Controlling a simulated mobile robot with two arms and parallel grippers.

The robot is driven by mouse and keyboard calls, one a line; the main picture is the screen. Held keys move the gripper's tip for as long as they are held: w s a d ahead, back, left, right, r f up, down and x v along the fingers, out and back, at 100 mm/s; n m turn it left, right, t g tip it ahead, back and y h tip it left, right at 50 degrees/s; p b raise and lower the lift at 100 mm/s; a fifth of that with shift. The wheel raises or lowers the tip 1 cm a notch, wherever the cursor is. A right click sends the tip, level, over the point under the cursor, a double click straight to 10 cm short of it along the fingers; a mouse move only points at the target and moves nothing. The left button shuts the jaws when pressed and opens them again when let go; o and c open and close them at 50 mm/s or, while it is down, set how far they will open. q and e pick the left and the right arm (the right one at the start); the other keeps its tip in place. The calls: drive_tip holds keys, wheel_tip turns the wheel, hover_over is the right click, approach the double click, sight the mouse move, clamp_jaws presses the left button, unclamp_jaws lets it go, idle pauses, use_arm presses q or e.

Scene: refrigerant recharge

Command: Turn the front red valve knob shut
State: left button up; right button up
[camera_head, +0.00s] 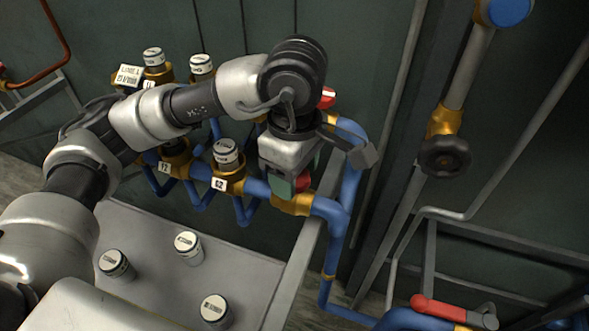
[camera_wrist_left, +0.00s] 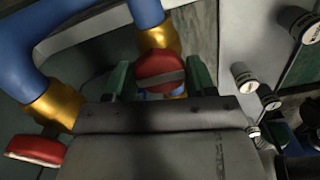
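The front red valve knob (camera_head: 303,183) sits above a brass fitting at the right end of the front blue pipe. In the left wrist view the red knob (camera_wrist_left: 160,72), with a grey bar across its face, lies between my two green fingers. My left gripper (camera_head: 288,187) points down at it from above. The head view hides much of the knob behind the gripper. My right gripper is not in view.
A rear red knob (camera_head: 327,97) is close beside my wrist; it also shows in the left wrist view (camera_wrist_left: 36,147). White-capped valves (camera_head: 228,153) stand left of the gripper. A grey panel (camera_head: 245,270) with several capped cylinders is in front. A black handwheel (camera_head: 445,157) is at right.

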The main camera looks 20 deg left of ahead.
use_arm(q)
drive_tip(key=o, duration=0.4)
drive_tip(key=shift+r, duration=0.35)
wheel_tip(320, 180, up, 10)
drive_tip(key=p, duration=0.1)
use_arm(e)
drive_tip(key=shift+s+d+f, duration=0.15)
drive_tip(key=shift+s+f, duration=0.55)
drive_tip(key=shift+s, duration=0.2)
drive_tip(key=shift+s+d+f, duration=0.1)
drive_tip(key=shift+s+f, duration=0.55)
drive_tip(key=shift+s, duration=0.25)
